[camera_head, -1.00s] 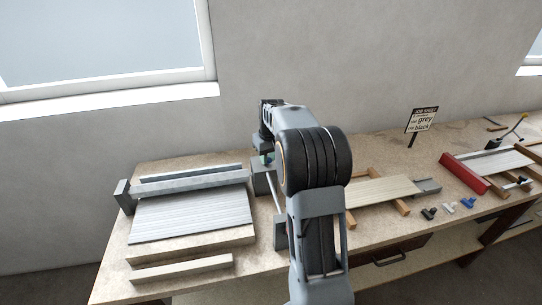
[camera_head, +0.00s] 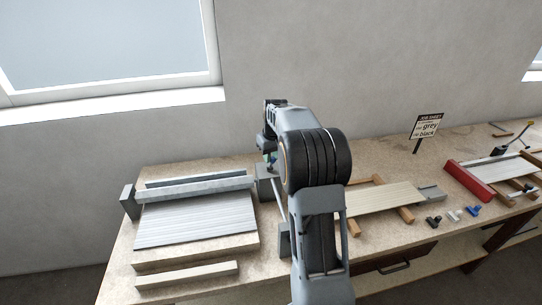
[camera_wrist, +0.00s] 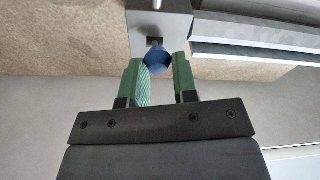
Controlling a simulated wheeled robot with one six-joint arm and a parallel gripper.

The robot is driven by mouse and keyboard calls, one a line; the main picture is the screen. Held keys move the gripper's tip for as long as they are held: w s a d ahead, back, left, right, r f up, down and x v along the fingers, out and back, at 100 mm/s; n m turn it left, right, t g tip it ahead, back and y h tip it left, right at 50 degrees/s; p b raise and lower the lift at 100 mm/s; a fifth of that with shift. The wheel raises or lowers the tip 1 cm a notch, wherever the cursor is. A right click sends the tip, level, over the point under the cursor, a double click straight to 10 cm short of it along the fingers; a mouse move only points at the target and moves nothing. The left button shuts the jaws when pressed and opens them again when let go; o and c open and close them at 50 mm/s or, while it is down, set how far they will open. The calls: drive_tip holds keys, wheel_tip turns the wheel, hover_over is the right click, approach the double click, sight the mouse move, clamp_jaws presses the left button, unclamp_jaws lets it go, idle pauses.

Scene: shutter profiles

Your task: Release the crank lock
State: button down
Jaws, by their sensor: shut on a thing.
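A blue knob (camera_wrist: 157,62) sits on a grey block (camera_wrist: 150,28) in the wrist view. I cannot tell for sure that this knob is the crank lock. My gripper (camera_wrist: 159,68) has its green fingers closed on either side of the knob. In the head view my gripper (camera_head: 270,160) is down at the grey block (camera_head: 264,184) at the back of the bench, right of the ribbed panel. My own arm hides part of this area, and no crank can be made out.
A ribbed grey panel (camera_head: 195,226) lies on the left of the workbench (camera_head: 180,262), with a metal rail (camera_head: 190,188) behind it. A second grey block (camera_head: 284,240) stands nearer. A job sheet sign (camera_head: 425,127), a pale board (camera_head: 375,197) and small coloured parts (camera_head: 453,215) are to the right.

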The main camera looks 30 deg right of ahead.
drive_tip(key=shift+d, duration=0.15)
drive_tip(key=c, duration=1.4)
unclamp_jaws()
drive_tip(key=shift+f, duration=0.1)
drive_tip(key=o, duration=0.3)
drive_tip(key=shift+w+d+f, duration=0.15)
drive_tip(key=shift+w+d, duration=0.05)
drive_tip(key=shift+w, duration=0.05)
drive_tip(key=shift+o, duration=1)
drive_tip(key=shift+a, duration=0.2)
wheel_tip(320, 180, up, 14)
drive_tip(key=s, duration=0.2)
drive_tip(key=shift+b, duration=0.3)
drive_tip(key=shift+f, duration=0.1)
